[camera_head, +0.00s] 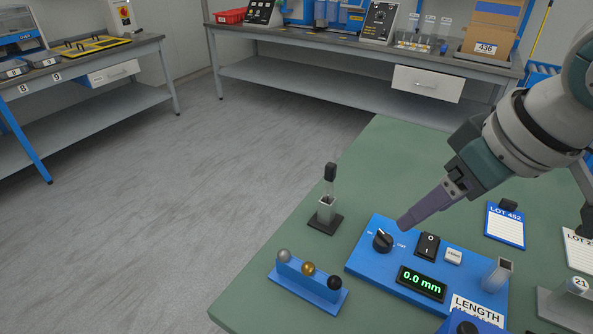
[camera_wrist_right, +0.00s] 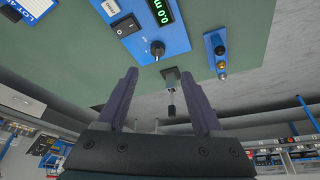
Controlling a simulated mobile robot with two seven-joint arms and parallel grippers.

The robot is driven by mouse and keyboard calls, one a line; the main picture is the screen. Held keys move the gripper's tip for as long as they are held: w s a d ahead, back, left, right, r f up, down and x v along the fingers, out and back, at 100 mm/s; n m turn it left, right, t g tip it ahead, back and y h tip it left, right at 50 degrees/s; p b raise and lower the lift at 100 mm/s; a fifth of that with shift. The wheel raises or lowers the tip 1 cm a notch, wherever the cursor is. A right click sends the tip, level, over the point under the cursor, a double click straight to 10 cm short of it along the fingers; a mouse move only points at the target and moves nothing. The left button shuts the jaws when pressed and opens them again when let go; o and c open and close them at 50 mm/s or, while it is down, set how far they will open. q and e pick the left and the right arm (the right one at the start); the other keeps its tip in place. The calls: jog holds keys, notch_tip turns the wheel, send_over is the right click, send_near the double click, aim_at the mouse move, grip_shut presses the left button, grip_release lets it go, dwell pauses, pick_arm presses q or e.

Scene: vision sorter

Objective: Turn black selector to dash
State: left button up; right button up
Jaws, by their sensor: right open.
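The black selector (camera_head: 383,240) is a round knob with a pointer on the blue panel (camera_head: 362,263), with small white marks on both sides of it. It also shows in the right wrist view (camera_wrist_right: 157,48), beyond the fingertips. My right gripper (camera_head: 405,222) comes in from the right, with its purple fingers just above and right of the selector, apart from it. In the right wrist view the gripper (camera_wrist_right: 168,85) is open and empty. Which mark the pointer faces is too small to tell. My left gripper is not in view.
The panel also holds a rocker switch (camera_head: 428,245), a small white button (camera_head: 453,256) and a green display (camera_head: 422,283) reading 0.0 mm. A small stand (camera_head: 326,215) with a black-topped tool is left of the panel. A blue rack (camera_head: 307,284) holds three balls in front.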

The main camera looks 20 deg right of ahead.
aim_at(386, 236)
jog(key=b+x, duration=0.1)
jog(key=x, duration=0.3)
jog(key=b+x, duration=0.1)
jog(key=x, duration=0.2)
jog(key=b+x, duration=0.1)
jog(key=x, duration=0.3)
jog(key=shift+w+d+f+b, duration=0.15)
jog(key=shift+w+d+b, duration=0.05)
jog(key=shift+w+b, duration=0.2)
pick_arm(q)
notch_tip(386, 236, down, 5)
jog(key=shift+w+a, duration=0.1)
pick_arm(e)
jog(key=shift+c, duration=0.3)
jog(key=c, duration=0.6)
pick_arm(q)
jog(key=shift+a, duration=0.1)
pick_arm(e)
grip_shut()
